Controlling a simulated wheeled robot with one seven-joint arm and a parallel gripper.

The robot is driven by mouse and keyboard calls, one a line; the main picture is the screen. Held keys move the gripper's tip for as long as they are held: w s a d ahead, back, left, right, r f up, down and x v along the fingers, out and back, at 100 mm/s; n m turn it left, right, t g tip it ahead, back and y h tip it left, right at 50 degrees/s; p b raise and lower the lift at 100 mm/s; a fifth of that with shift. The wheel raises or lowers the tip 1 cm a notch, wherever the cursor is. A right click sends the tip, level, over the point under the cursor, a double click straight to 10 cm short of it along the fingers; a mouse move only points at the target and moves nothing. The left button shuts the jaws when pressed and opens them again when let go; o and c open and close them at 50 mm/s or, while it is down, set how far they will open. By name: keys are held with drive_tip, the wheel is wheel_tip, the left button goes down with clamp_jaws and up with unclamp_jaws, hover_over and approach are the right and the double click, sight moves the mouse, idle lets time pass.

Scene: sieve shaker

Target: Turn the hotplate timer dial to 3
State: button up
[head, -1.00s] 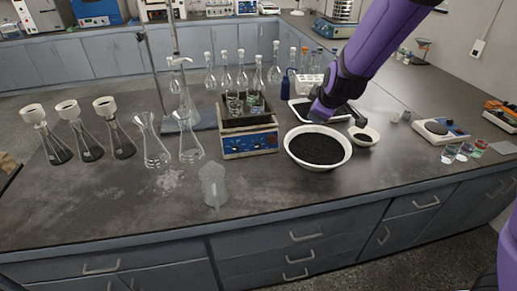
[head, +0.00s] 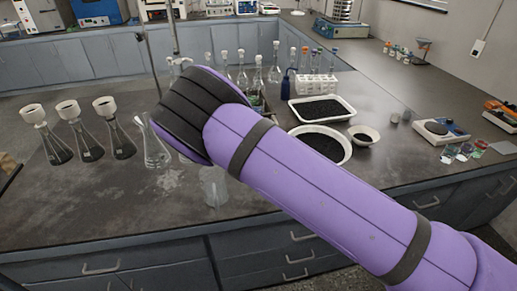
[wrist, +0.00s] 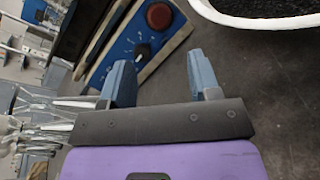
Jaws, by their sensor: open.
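In the wrist view, the hotplate's blue front panel (wrist: 122,42) lies beyond my gripper, seen at a slant. A black dial (wrist: 143,51) with a pale pointer mark sits on the panel, and a round red knob (wrist: 159,15) is farther up. The numbers around the dial are too small to read. My gripper (wrist: 162,76) is open and empty. Its blue fingers are apart, with the dial beyond and between them, nearer the left finger. In the head view my arm covers the hotplate's front and the gripper.
A white bowl of black grains (head: 334,149) stands right of the hotplate; its rim (wrist: 235,22) is close by in the wrist view. Glass flasks (head: 153,152) and a clear beaker (head: 213,190) stand left and in front.

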drive_tip(key=a+f+n+y, duration=0.1)
drive_tip(key=n, duration=0.1)
drive_tip(key=s+a+f+n+t+y, duration=0.1)
drive_tip(key=n, duration=0.1)
drive_tip(key=s+a+f+n+t+y, duration=0.1)
drive_tip(key=f+n, duration=0.1)
drive_tip(key=shift+a+n, duration=0.35)
drive_tip(key=shift+n, duration=0.05)
drive_tip(key=shift+w+a, duration=0.1)
drive_tip(key=w, duration=0.3)
drive_tip(key=w+a, duration=0.1)
drive_tip(key=w, duration=0.6)
drive_tip(key=shift+w+a, duration=0.2)
drive_tip(key=shift+a, duration=0.05)
drive_tip(key=c, duration=0.9)
